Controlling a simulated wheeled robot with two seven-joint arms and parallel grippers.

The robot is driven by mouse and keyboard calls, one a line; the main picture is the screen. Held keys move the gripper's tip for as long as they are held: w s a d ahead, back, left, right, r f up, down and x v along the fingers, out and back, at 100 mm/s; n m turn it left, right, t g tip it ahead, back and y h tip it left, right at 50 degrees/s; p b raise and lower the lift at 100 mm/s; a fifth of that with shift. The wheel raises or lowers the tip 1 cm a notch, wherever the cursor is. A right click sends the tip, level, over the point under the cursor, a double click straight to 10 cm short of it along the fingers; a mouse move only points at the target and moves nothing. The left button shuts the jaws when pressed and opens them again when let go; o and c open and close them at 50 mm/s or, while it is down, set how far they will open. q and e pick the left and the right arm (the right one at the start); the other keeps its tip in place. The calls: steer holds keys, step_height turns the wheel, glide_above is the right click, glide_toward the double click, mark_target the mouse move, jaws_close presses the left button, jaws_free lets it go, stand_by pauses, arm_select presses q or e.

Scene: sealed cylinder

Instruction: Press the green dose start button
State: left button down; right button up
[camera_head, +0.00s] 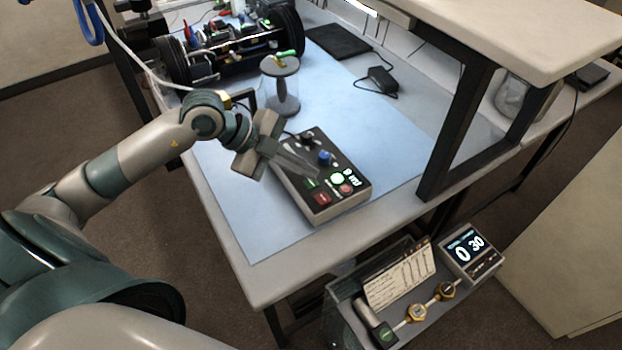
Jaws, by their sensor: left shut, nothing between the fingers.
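The control box (345,209) sits on the blue mat, a grey case with a black top panel. On its panel are a green patch (310,184), a brightly lit pale green round button or lamp (337,179) and a red round one (346,188). Labels are too small to read, so I cannot tell which green one is the dose start button. My left gripper (319,175) reaches over the panel from the left, shut and empty. Its fingertips are close to the green patch and the lit button; contact cannot be told. My right gripper is not in view.
A blue knob (324,157) and a red square (322,199) are also on the panel. A clear cylinder with a grey lid (280,66) stands behind. A lower tray (345,300) holds gauges beside a display reading 0 30 (468,250).

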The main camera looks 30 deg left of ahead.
mark_target(305, 183)
arm_select(q)
steer(key=shift+r, duration=0.1)
steer(key=shift+r+p, duration=2.15)
steer(key=shift+r, duration=0.25)
steer(key=shift+r, duration=0.1)
